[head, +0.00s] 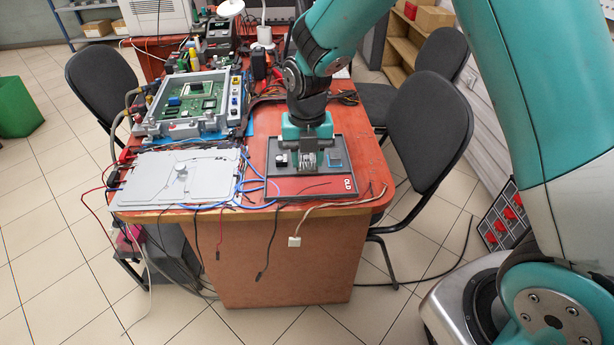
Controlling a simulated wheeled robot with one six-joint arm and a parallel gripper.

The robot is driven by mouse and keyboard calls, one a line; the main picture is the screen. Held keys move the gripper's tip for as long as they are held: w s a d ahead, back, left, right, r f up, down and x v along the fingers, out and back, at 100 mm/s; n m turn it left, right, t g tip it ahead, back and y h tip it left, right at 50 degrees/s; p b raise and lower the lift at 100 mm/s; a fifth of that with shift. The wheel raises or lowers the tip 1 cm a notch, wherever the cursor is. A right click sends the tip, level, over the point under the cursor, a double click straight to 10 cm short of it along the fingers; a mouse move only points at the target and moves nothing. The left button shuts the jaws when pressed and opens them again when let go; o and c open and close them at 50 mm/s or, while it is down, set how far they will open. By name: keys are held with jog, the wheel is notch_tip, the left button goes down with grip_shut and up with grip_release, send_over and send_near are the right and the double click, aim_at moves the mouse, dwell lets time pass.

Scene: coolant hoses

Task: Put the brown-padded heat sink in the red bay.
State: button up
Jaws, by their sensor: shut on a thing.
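My gripper (308,158) points down over the dark tray (352,150) at the front right of the table. It is shut on a small grey block that looks like a heat sink (308,167). The fingers hide much of the block, and I cannot make out a brown pad or whether it touches the tray. The tray's red bay (312,188), marked "OLD", runs along its front edge, just in front of the gripper. A small black-and-white part (281,160) lies left of the gripper, and a blue-edged square (336,163) lies right of it.
A grey-framed green circuit board (197,104) stands at the left behind a flat grey panel (177,180). Blue, red and black cables (256,186) lie between panel and tray, and some hang over the front edge. Chairs (430,130) stand at the right.

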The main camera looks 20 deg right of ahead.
aim_at(307, 186)
jog(key=shift+f, duration=2.8)
jog(key=shift+f, duration=0.2)
jog(key=o, duration=0.9)
notch_tip(307, 186, up, 12)
jog(key=shift+r, duration=0.2)
jog(key=s+a+r+m+y, duration=0.1)
jog(key=s+r+m, duration=0.2)
jog(key=s+m, duration=0.5)
jog(key=s+a+r+m+y, duration=0.1)
jog(key=s+r+m, duration=0.3)
jog(key=s+m, duration=0.4)
jog(key=s+a+r+m+y, duration=0.2)
jog(key=s+r+m, duration=0.1)
jog(key=s+m, duration=0.5)
jog(key=shift+s+a+r+m, duration=0.3)
jog(key=shift+s+m, duration=0.1)
jog(key=shift+m, duration=0.3)
